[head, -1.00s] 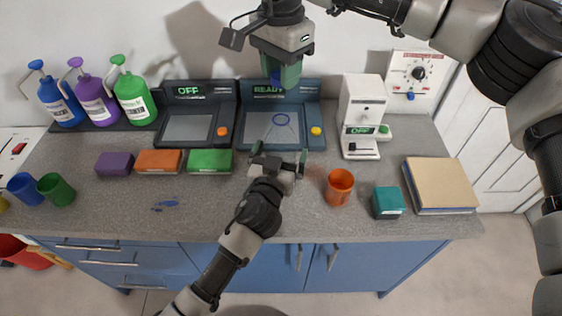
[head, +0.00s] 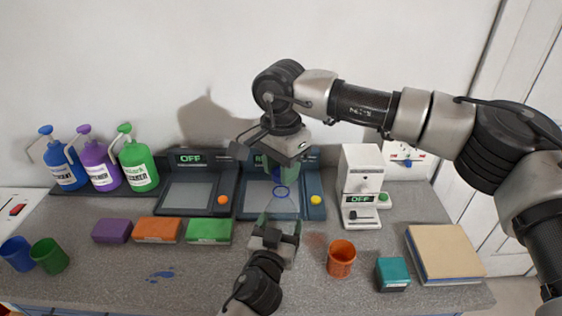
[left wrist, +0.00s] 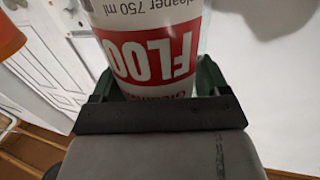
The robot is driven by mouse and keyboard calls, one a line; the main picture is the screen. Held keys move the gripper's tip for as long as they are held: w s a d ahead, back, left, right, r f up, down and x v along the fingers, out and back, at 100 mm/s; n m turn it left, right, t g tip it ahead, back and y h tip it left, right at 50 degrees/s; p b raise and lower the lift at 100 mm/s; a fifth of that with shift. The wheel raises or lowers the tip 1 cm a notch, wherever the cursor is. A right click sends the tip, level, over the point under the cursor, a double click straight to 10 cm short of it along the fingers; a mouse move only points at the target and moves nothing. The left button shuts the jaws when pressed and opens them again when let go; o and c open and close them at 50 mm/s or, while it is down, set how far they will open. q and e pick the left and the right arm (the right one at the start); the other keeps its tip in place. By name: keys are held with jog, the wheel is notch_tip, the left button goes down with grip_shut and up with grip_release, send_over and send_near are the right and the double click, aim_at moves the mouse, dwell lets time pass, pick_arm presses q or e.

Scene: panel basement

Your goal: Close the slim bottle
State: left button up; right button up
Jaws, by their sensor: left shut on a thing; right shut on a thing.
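The slim bottle (left wrist: 150,50) fills the upper middle of the left wrist view, white with a red label and upside-down lettering. My left gripper (head: 278,230) is shut on it, green fingers on either side. In the head view a pale tapered shape with a blue ring (head: 281,192) shows just above these fingers; it seems to be the bottle's top. My right gripper (head: 280,168) points down above it, shut on a small blue thing (head: 278,175), probably the cap, mostly hidden by the fingers. Whether cap and bottle touch I cannot tell.
Behind are two dark pad devices, the left one (head: 187,195) reading OFF. A white machine (head: 361,170) and an orange cup (head: 341,258) stand to the right, with a teal box (head: 392,272) and a book (head: 445,252). Coloured blocks (head: 208,231) lie left.

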dwell(0.4)
jog(key=shift+f, duration=0.85)
jog(key=shift+f, duration=0.6)
